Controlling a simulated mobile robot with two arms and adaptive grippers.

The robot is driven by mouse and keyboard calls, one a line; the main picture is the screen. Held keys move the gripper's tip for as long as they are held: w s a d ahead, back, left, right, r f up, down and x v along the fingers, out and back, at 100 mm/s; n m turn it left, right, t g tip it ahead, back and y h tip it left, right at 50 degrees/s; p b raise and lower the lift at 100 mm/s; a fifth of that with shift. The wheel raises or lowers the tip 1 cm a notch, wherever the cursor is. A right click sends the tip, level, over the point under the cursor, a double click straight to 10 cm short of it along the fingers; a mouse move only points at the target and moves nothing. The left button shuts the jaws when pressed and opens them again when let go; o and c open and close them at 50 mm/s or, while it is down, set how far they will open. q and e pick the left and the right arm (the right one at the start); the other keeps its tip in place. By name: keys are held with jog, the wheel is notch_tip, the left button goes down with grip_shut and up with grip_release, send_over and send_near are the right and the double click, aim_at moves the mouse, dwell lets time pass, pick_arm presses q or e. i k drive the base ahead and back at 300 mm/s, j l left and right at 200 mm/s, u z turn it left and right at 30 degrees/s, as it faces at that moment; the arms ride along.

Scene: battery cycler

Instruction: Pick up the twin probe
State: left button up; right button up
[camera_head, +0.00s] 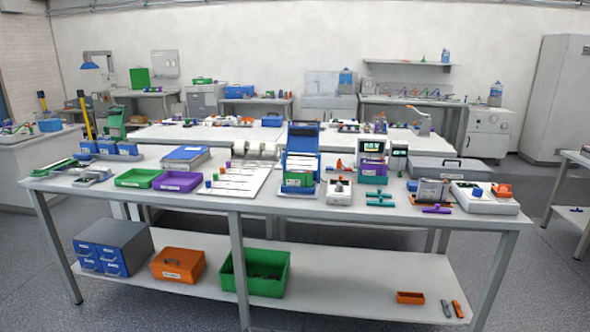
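I cannot tell for sure which item is the twin probe. Small teal-and-purple pieces (437,209) lie at the front right of the near workbench (330,208), close to its front edge. Other teal and purple pieces (380,199) lie a little to their left, below a small grey instrument with a lit display (373,148). A white unit with a blue knob and an orange piece (485,198) sits at the bench's right end. Neither of my grippers is in view.
A blue upright case (302,140) stands mid-bench. Green and purple trays (177,181) and a grey box with a blue lid (185,158) are on the left. The lower shelf holds a green bin (282,277), an orange box (177,266) and grey-blue drawers (113,246). Grey floor is clear in front.

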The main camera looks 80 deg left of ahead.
aim_at(348, 171)
jog(key=u, duration=2.4)
jog(key=i+l, duration=0.6)
jog(key=i, duration=0.2)
